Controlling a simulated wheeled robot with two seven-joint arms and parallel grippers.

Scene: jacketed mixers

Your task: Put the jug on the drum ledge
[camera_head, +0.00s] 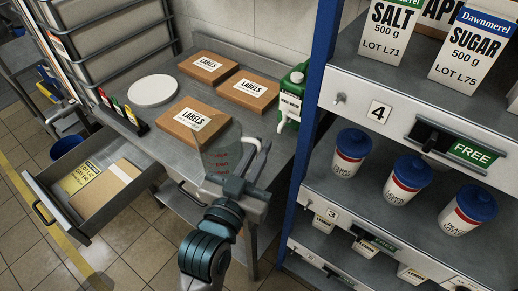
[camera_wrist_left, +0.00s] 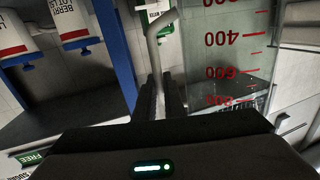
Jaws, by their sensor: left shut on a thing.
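The jug (camera_head: 218,160) is clear, with red measuring marks and a pale handle. It is held over the front edge of the steel bench in the head view. My left gripper (camera_head: 246,172) is shut on the jug's handle (camera_head: 262,150). In the left wrist view the fingers (camera_wrist_left: 160,102) close on the handle, and the jug wall (camera_wrist_left: 232,52) with its red numbers stands beside them. The jug looks empty. I cannot pick out a drum ledge in either view. My right gripper is not in view.
The bench (camera_head: 212,94) bears several brown LABELS boxes, a white disc (camera_head: 153,90) and a green jerrycan (camera_head: 291,97). An open drawer (camera_head: 60,188) juts out at left. A blue-framed rack (camera_head: 311,120) with blue-lidded tubs (camera_head: 351,152) stands close on the right.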

